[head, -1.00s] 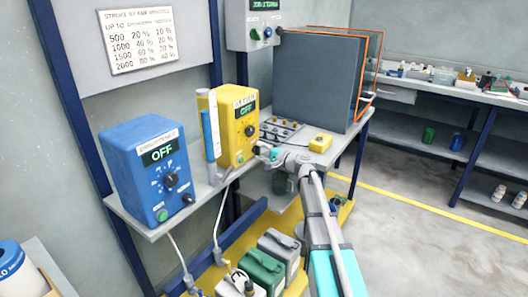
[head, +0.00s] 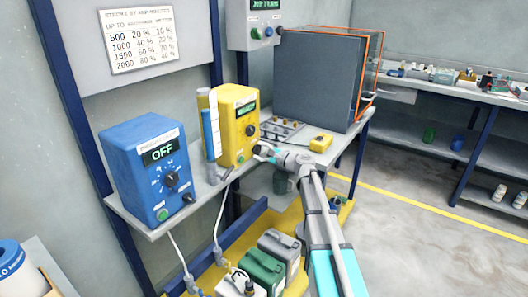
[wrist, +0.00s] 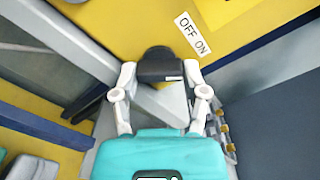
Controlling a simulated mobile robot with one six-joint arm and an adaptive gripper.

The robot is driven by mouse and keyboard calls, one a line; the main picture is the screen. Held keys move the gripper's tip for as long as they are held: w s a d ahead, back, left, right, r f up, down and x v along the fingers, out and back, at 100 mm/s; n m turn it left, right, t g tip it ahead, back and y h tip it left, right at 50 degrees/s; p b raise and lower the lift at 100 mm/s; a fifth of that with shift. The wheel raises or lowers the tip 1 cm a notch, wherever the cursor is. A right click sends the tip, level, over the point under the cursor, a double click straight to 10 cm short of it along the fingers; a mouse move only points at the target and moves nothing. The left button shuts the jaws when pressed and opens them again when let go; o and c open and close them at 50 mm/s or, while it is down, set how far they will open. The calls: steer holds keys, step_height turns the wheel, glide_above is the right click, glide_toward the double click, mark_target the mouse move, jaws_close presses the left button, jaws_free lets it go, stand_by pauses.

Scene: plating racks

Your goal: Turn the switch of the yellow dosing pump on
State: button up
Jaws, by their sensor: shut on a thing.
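The yellow dosing pump (head: 232,140) stands on the shelf in the head view, right of the blue pump. Its display (head: 246,108) is lit with small green text that I cannot read. In the wrist view its black switch knob (wrist: 160,65) sits between the fingertips of my gripper (wrist: 160,78), which is shut on it. A white mark shows on the knob. An OFF ON label (wrist: 193,36) is on the yellow face nearby. In the head view my gripper (head: 262,151) is at the pump's lower front, and its fingers hide the switch.
A small yellow box (head: 320,142) and a tray (head: 280,130) lie right of the gripper. A large grey panel (head: 315,80) stands behind. Canisters (head: 265,265) are below.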

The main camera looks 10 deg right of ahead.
steer(key=shift+a, duration=0.15)
steer(key=o, duration=1.1)
steer(key=shift+o, duration=0.2)
steer(key=shift+s+d, duration=0.15)
steer(key=shift+d, duration=0.05)
steer(key=v, duration=1.1)
steer(key=shift+s+d, duration=0.2)
steer(key=shift+d, duration=0.05)
